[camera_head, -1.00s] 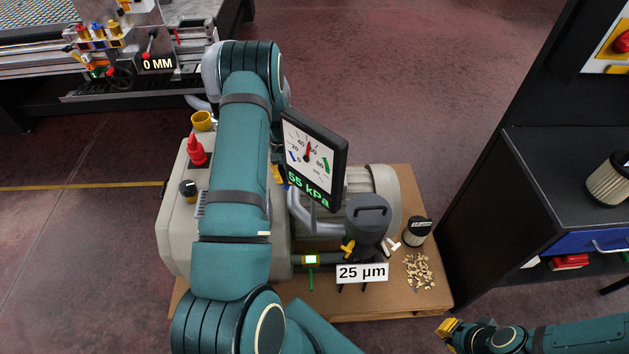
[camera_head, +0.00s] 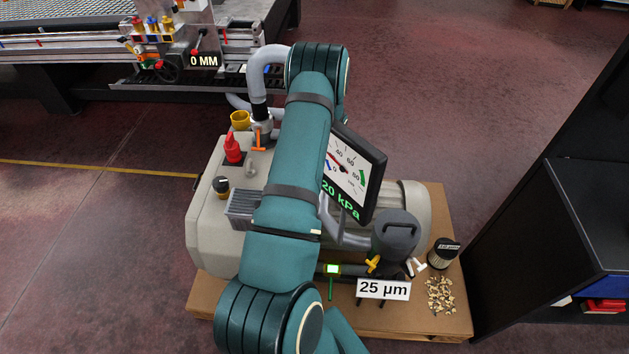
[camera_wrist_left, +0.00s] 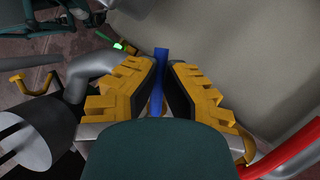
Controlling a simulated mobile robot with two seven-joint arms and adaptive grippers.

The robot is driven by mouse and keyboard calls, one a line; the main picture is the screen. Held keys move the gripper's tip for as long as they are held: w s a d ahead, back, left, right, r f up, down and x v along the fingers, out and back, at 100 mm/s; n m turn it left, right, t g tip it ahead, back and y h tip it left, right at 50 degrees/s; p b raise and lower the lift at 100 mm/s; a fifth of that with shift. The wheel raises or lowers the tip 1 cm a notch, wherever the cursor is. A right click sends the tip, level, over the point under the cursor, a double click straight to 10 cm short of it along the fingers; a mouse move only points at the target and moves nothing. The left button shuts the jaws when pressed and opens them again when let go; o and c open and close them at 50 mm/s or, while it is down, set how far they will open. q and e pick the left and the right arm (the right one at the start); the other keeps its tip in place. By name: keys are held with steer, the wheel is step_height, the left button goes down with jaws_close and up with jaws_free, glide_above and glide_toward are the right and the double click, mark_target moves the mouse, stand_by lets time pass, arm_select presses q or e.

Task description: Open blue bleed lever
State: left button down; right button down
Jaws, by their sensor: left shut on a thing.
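The blue bleed lever (camera_wrist_left: 161,56) stands between the fingers of my left gripper (camera_wrist_left: 160,68) in the left wrist view. The yellow-padded fingers are shut on it, and its upper end sticks out beyond the tips. In the head view my own left arm hides this gripper and the lever. The pressure gauge (camera_head: 354,177) is tilted beside the arm, its left edge covered; its green digits show 20 kPa and its needle points low. My right gripper is in neither current view.
The grey pump (camera_head: 207,241) sits on a brown pallet (camera_head: 437,316). A dark filter housing (camera_head: 396,236), a 25 µm sign (camera_head: 384,289), a loose filter (camera_head: 443,254) and wood chips (camera_head: 440,295) are at its right. A black cabinet (camera_head: 535,240) stands farther right. Floor shows between.

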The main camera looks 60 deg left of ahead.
arm_select(q)
steer(key=shift+a+f+m+y, duration=0.2)
steer(key=shift+m+y, duration=0.1)
steer(key=shift+m, duration=0.5)
steer(key=c, duration=1)
jaws_free()
steer(key=shift+a, duration=0.15)
steer(key=shift+r, duration=0.1)
steer(key=v, duration=1.2)
steer(key=shift+w, duration=0.1)
